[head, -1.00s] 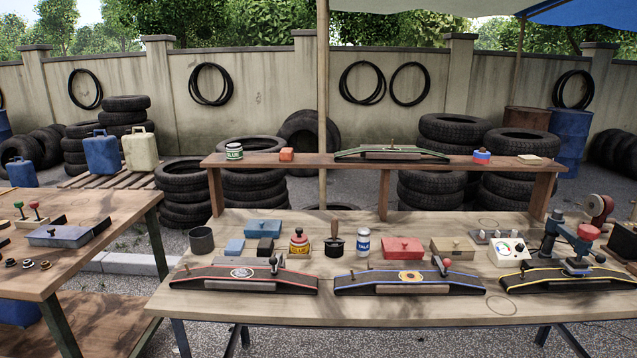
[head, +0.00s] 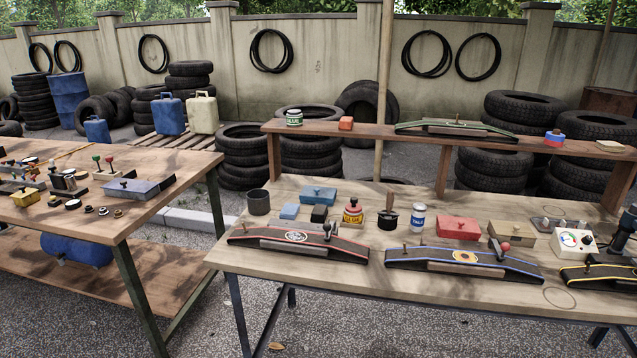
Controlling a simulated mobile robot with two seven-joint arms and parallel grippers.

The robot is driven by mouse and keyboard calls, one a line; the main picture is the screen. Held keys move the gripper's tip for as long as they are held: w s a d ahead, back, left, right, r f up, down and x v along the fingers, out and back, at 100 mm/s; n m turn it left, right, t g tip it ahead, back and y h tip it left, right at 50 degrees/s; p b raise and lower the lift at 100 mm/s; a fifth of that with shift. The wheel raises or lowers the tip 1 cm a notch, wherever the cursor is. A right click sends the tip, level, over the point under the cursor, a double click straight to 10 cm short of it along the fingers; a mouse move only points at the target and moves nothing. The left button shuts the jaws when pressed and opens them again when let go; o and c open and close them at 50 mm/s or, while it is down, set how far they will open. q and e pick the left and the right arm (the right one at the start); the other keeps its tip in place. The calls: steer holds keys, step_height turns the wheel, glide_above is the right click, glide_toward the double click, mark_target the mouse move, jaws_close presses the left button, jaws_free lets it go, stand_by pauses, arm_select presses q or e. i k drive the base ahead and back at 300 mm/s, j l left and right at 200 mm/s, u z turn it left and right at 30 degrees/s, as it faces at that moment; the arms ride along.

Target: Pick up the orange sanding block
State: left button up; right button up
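A small orange-red block (head: 346,123), which looks like the orange sanding block, sits on the raised wooden shelf (head: 385,142) at the back of the right workbench. It stands to the right of a green-and-white glue tin (head: 294,117) and left of a long green-edged tool (head: 455,130). Nothing covers it. Neither of my grippers shows in the head view.
The right workbench (head: 262,262) holds a black cup (head: 258,202), a red box (head: 458,228), a blue box (head: 318,195) and long black tools in front of the shelf. A left table (head: 125,222) carries small parts. A gravel gap (head: 205,310) separates the tables.

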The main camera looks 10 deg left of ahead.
mark_target(345, 123)
steer(key=i+l+u, duration=0.1)
steer(key=i, duration=0.4)
steer(key=i+l+u, duration=0.15)
steer(key=i, duration=0.35)
steer(key=u, duration=1.25)
